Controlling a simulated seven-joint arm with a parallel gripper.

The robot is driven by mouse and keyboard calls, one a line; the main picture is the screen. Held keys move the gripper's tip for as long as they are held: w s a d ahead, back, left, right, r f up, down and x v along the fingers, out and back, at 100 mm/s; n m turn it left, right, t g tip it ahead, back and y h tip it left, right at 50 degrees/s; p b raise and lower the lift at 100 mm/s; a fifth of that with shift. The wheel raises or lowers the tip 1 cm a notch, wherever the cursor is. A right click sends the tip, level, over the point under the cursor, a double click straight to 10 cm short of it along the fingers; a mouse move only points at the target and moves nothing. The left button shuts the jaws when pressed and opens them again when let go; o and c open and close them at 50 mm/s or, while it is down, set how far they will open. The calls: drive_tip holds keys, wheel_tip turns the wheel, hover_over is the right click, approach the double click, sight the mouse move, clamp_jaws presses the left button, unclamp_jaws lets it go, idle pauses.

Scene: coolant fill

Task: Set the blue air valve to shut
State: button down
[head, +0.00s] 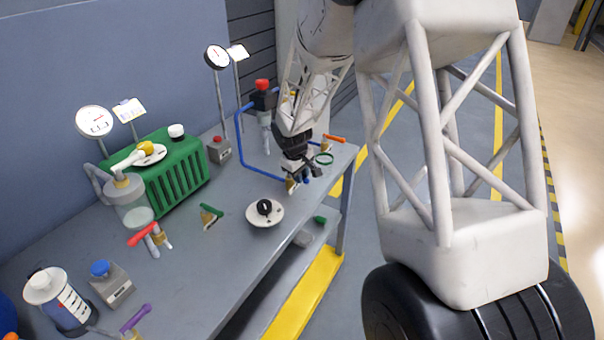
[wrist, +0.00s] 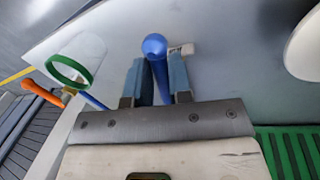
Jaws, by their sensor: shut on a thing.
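The blue air valve's lever (wrist: 154,48) stands between the two fingers of my gripper (wrist: 154,80) in the wrist view. The fingers are shut on it from both sides. In the head view my gripper (head: 297,180) is down at the back right end of the bench, and a small blue part of the air valve (head: 305,180) shows beside the fingers. A brass-coloured body sits just below. A pale label lies beside the lever in the wrist view. The valve's body is mostly hidden by the gripper, so I cannot tell its exact setting.
A blue pipe (head: 241,145) runs behind. A white disc with a black knob (head: 264,208) and a green-handled valve (head: 211,212) stand left of it. The green radiator (head: 170,180) is further left.

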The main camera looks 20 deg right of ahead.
drive_tip(key=m, duration=0.1)
drive_tip(key=a+m, duration=0.1)
drive_tip(key=m, duration=0.1)
drive_tip(key=shift+s+a+g, duration=0.25)
drive_tip(key=shift+a+g, duration=0.05)
drive_tip(key=shift+g, duration=0.1)
drive_tip(key=a+m, duration=0.1)
drive_tip(key=m, duration=0.1)
drive_tip(key=a+m, duration=0.1)
drive_tip(key=m, duration=0.2)
drive_tip(key=shift+g, duration=0.4)
drive_tip(key=m, duration=0.1)
drive_tip(key=a+m, duration=0.1)
drive_tip(key=m, duration=0.1)
drive_tip(key=shift+w+a+m+g, duration=0.25)
drive_tip(key=shift+w+m+g, duration=0.05)
drive_tip(key=shift+w, duration=0.1)
drive_tip(key=shift+w+a+m+g, duration=0.15)
drive_tip(key=shift+w+a+m, duration=0.15)
drive_tip(key=shift+m, duration=0.6)
drive_tip(key=shift+w+a+m+g, duration=0.2)
drive_tip(key=shift+a+m, duration=0.15)
drive_tip(key=shift+m, duration=0.55)
drive_tip(key=c, duration=1)
unclamp_jaws()
drive_tip(key=shift+c, duration=0.2)
drive_tip(key=shift+r, duration=0.15)
